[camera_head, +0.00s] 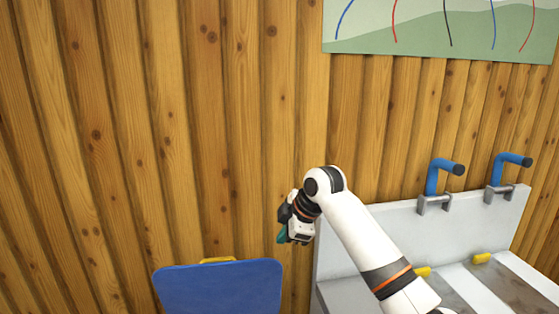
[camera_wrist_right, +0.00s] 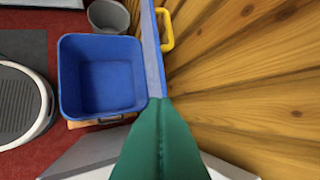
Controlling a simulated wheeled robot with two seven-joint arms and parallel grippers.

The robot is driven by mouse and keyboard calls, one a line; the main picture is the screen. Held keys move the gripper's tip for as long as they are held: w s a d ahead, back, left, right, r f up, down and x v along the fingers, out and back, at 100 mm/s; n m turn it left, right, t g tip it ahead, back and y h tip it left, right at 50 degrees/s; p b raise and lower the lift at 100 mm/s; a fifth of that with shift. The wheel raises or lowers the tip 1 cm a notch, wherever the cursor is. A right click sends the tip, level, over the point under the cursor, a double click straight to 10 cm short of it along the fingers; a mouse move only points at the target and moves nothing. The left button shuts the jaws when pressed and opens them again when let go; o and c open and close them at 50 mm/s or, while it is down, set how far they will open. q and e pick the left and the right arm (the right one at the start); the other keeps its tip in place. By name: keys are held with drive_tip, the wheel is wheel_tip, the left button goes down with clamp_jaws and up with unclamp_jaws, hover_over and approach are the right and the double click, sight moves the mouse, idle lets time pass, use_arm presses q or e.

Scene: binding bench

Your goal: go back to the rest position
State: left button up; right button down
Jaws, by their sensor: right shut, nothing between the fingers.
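My right gripper (camera_head: 281,237) shows in the head view at the end of my white arm, in front of the plank wall and just above and right of a blue panel. Its green fingers also show in the right wrist view (camera_wrist_right: 160,105). They are pressed together with nothing between them. My left gripper is in neither view.
The blue panel (camera_head: 220,290) has a yellow handle (camera_head: 217,260). A grey bench (camera_head: 335,240) with blue-handled clamps (camera_head: 438,178) stands at right. The wrist view shows a blue bin (camera_wrist_right: 105,75), a grey bucket (camera_wrist_right: 108,16) and red floor (camera_wrist_right: 65,20). The wall (camera_head: 150,130) is close behind.

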drive_tip(key=s+d+f+m, duration=0.3)
drive_tip(key=s+f+m, duration=0.1)
drive_tip(key=s+f, duration=0.6)
drive_tip(key=s+d+f+m, duration=0.35)
drive_tip(key=s+f, duration=0.35)
drive_tip(key=f, duration=0.5)
drive_tip(key=s+d+f+m+h, duration=0.2)
drive_tip(key=s+d+m, duration=0.4)
drive_tip(key=s, duration=0.7)
drive_tip(key=s+d+f+m+h, duration=0.2)
drive_tip(key=s+d+m+h, duration=0.15)
drive_tip(key=s+d, duration=0.6)
drive_tip(key=s+a+f+g, duration=0.1)
drive_tip(key=s+f, duration=0.1)
drive_tip(key=f, duration=1)
drive_tip(key=s+a+f+g, duration=0.1)
drive_tip(key=s+f, duration=0.1)
drive_tip(key=f, duration=1.1)
drive_tip(key=s+d+f+g, duration=0.1)
drive_tip(key=s+d+f, duration=0.1)
drive_tip(key=s+f, duration=1.4)
drive_tip(key=shift+s+d+y, duration=0.15)
drive_tip(key=shift+d+y, duration=0.15)
drive_tip(key=shift+y, duration=0.05)
